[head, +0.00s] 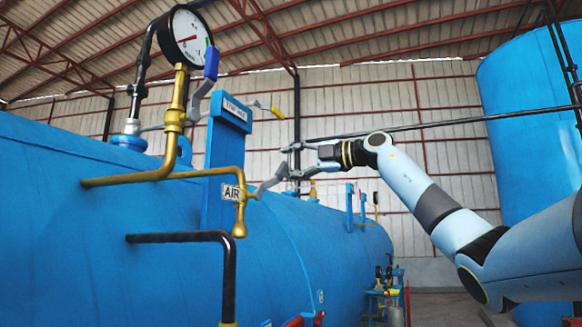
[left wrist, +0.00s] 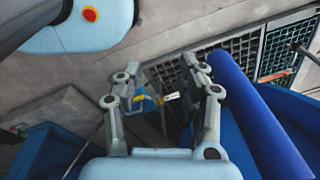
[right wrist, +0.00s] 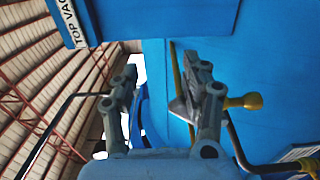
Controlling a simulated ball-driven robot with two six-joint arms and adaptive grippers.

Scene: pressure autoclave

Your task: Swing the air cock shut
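The air cock (head: 240,194) is a brass fitting with an AIR tag (head: 231,193) on the blue vessel's brass pipe. Its grey lever (head: 268,184) slants up and right from the body. My right gripper (head: 287,163) is open at the lever's outer end; the lower finger overlaps it. In the right wrist view the open fingers (right wrist: 160,82) face the blue vessel, and a grey piece, probably the lever, shows beside the right finger. I cannot tell whether they touch. My left gripper (left wrist: 165,80) is open and empty, outside the head view.
The blue vessel (head: 120,265) fills the lower left. A pressure gauge (head: 188,37), a blue-handled lever (head: 211,63) and a blue signed post (head: 228,130) stand above the cock. A black pipe (head: 180,237) runs below it. A blue tank (head: 525,110) stands at right.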

